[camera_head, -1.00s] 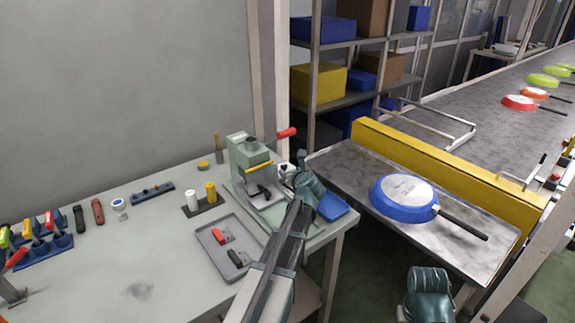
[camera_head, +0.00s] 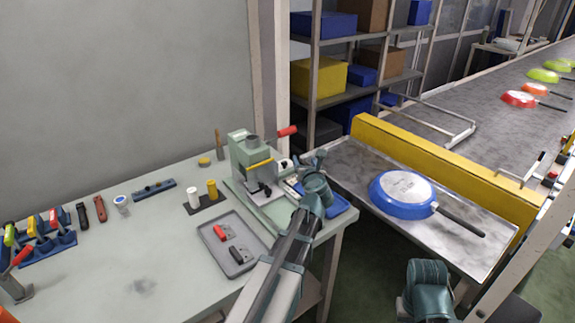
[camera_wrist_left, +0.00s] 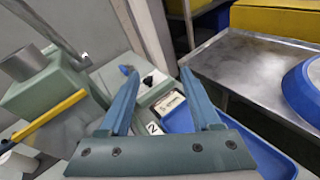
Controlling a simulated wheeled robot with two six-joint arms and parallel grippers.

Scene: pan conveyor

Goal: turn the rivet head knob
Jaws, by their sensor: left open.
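The green rivet press (camera_head: 252,160) stands at the right end of the workbench, with a red-handled lever (camera_head: 287,131) and a yellow bar (camera_head: 260,163). A small white part (camera_head: 285,164) shows at its right side, close to my left gripper. I cannot tell for sure which part is the rivet head knob. My left gripper (camera_head: 310,161) is open and empty, just right of the press. In the left wrist view, a small black knob (camera_wrist_left: 148,81) on a green block shows between the open fingers (camera_wrist_left: 158,73), apart from them.
A grey tray (camera_head: 205,240) holds a red and a black handle. A blue pan (camera_head: 390,207) lies on the metal table to the right, past a gap.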

